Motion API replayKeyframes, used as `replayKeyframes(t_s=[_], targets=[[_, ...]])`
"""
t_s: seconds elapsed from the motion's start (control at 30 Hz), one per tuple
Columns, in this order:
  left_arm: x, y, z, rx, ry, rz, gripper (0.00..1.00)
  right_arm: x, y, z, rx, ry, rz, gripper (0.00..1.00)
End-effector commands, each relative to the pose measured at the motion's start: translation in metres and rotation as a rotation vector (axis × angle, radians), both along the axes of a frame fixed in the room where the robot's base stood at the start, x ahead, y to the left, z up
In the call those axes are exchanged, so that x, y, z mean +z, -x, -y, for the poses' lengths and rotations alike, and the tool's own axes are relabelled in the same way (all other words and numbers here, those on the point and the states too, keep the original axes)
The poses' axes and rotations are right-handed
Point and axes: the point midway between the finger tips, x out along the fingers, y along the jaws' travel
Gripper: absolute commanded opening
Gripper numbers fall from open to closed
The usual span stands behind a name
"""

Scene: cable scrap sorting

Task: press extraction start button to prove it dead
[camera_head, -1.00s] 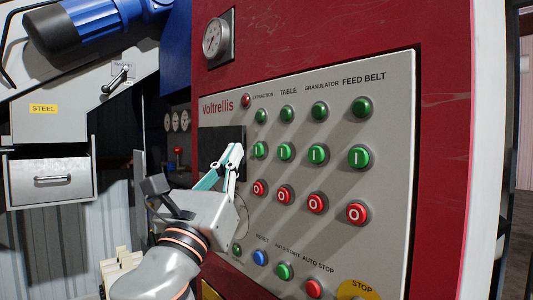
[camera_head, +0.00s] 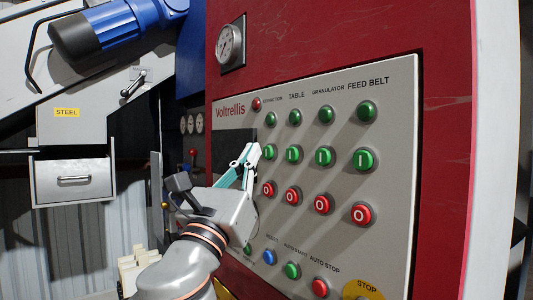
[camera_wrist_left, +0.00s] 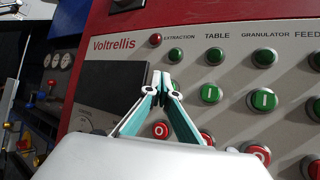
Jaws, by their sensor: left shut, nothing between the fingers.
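The grey Voltrellis panel (camera_head: 395,125) carries columns of lamps and buttons. The extraction start button (camera_head: 268,153) is green with a white bar, in the leftmost column. My left gripper (camera_head: 252,149) is shut and empty, its fingertips just left of that button in the head view. In the left wrist view the closed fingertips (camera_wrist_left: 161,80) overlap the button's place and hide most of it. Whether they touch it, I cannot tell. The extraction lamp (camera_head: 268,117) above is dark green. My right gripper is out of view.
The red extraction stop button (camera_head: 268,188) is just below, and the table start button (camera_head: 293,155) is close on the right. A dark screen (camera_wrist_left: 108,90) lies left of the fingers.

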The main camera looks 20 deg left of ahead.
Motion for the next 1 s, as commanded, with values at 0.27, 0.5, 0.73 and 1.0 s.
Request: replayKeyframes(t_s=[0.27, 0.5, 0.73, 1.0], targets=[[0.0000, 0.0000, 0.0001, 0.000, 0.000, 0.000, 0.00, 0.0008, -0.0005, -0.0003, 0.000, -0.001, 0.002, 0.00], [-0.0001, 0.0000, 0.0001, 0.000, 0.000, 0.000, 0.00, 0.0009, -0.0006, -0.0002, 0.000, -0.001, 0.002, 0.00], [0.0006, -0.0017, 0.0012, 0.001, 0.001, 0.000, 0.00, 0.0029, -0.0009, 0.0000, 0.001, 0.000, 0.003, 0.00], [0.0006, -0.0067, 0.0056, -0.001, 0.001, 0.000, 0.00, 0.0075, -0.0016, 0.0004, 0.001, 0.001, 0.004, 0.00]])
